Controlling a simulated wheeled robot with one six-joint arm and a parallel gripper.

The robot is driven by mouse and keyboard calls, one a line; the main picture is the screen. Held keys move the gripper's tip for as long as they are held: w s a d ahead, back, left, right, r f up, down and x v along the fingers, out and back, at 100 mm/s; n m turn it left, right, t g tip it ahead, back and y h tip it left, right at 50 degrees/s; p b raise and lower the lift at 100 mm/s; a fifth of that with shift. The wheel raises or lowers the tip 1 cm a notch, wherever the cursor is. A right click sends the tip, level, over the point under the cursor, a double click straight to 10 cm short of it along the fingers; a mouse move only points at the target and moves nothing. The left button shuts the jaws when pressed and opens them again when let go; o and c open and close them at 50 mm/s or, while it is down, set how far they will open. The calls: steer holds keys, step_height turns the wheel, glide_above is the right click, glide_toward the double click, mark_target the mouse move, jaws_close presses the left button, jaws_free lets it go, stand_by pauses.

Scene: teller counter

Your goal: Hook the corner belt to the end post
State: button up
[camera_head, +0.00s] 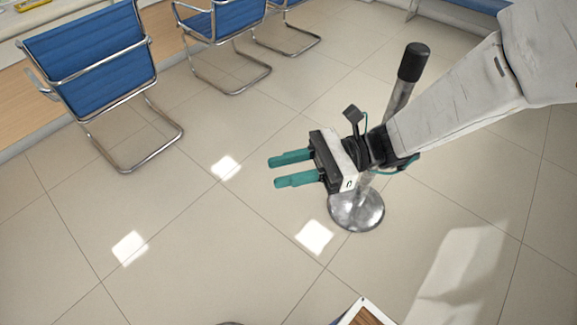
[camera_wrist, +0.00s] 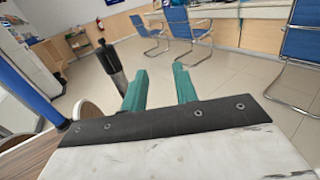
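My gripper (camera_head: 283,170) has two teal fingers, held apart with nothing between them; they also show in the wrist view (camera_wrist: 160,80). In the head view, a post with a black top (camera_head: 413,62) and a round metal base (camera_head: 356,212) stands behind my arm, which hides its middle. In the wrist view, a post with a black top (camera_wrist: 108,60) stands just left of the fingers, apart from them. I cannot tell whether these are the same post. I cannot make out a corner belt for certain; a blue strip or bar (camera_wrist: 28,88) crosses the left of the wrist view.
Blue chairs with chrome legs (camera_head: 90,62) (camera_head: 222,22) stand at upper left by a counter. A wood-topped corner with a white edge (camera_head: 367,314) shows at bottom. A round dark edge (camera_head: 231,323) is cut off there. The tiled floor left of my gripper is clear.

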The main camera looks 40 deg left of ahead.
jaws_close()
stand_by(1.2)
steer(key=shift+o, duration=0.7)
jaws_free()
steer(key=v, duration=0.7)
steer(key=shift+w+d, duration=0.2)
steer(key=shift+w, duration=0.15)
